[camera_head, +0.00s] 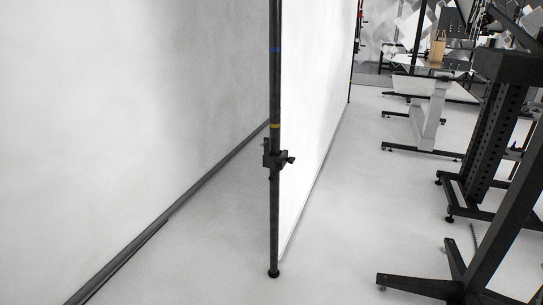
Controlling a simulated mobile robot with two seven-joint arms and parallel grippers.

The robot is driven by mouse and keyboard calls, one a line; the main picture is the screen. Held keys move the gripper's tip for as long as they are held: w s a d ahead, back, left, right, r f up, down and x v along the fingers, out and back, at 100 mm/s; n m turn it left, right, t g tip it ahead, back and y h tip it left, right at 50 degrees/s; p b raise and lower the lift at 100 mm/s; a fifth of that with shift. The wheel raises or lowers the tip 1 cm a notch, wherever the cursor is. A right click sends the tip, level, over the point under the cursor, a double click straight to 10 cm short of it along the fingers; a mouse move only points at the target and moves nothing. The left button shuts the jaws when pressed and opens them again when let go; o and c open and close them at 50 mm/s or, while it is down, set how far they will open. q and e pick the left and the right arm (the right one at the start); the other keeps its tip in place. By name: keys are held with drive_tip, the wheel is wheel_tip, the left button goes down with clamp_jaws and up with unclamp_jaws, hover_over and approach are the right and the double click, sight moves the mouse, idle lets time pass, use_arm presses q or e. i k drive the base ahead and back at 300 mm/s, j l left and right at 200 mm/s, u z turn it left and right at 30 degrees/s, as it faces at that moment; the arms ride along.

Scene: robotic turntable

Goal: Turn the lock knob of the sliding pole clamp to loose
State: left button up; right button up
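A dark upright pole (275,220) stands on the floor near the middle of the head view, on a small round black foot. A black sliding clamp (270,155) sits around the pole, a little below a yellow band (275,126). A blue band (275,50) marks the pole higher up. The clamp's small black lock knob (289,159) sticks out to the right. I cannot tell from its look whether it is tight or loose. Neither of my grippers is in view.
White panels (130,100) stand to the left and behind the pole, with a dark bottom rail (165,217). At right are black stands with legs spread on the floor (420,285) and white-topped tables (430,88). The floor (350,215) right of the pole is clear.

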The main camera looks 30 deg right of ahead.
sight(291, 161)
drive_tip(key=i+l+u, duration=0.25)
drive_tip(key=l, duration=0.3)
drive_tip(key=i+l+u, duration=0.15)
drive_tip(key=l, duration=0.15)
drive_tip(key=i+l, duration=0.1)
drive_tip(key=l, duration=0.3)
drive_tip(key=i+l, duration=0.1)
drive_tip(key=l, duration=0.3)
drive_tip(key=i+l, duration=0.1)
drive_tip(key=l, duration=0.3)
drive_tip(key=i+l+u, duration=0.1)
drive_tip(key=l, duration=0.3)
drive_tip(key=i+l, duration=0.1)
drive_tip(key=l, duration=0.3)
